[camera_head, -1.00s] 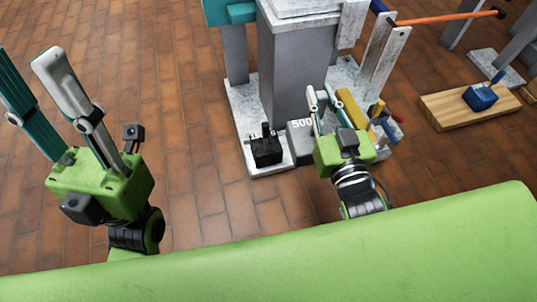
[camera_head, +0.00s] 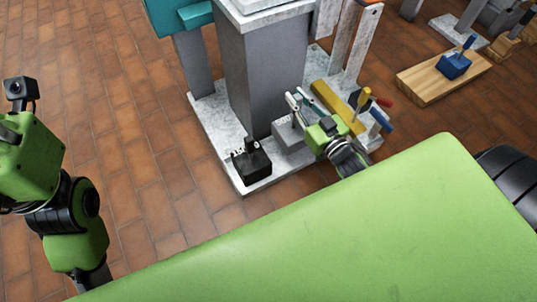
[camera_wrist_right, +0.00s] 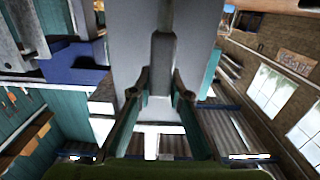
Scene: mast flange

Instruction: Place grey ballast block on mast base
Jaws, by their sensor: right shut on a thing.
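The grey ballast block (camera_head: 288,137) is at the foot of the grey mast column, over the pale speckled mast base (camera_head: 210,118). My right gripper (camera_head: 299,102) is shut on it from above. I cannot tell whether its underside touches the base. In the right wrist view, the two fingers (camera_wrist_right: 160,95) close around a narrow grey upright part (camera_wrist_right: 162,55), with a grey surface behind it. A black block with a handle (camera_head: 251,163) stands on the base's near corner, left of the grey block. My left gripper's green body (camera_head: 30,160) is at the left edge; its fingers are out of view.
The mast column (camera_head: 262,80) rises behind the blocks. A yellow bar (camera_head: 337,105) and several coloured-handled tools (camera_head: 372,112) lie right of my right gripper. A wooden board (camera_head: 425,90) with a blue block (camera_head: 454,66) is at the right. The left floor is clear.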

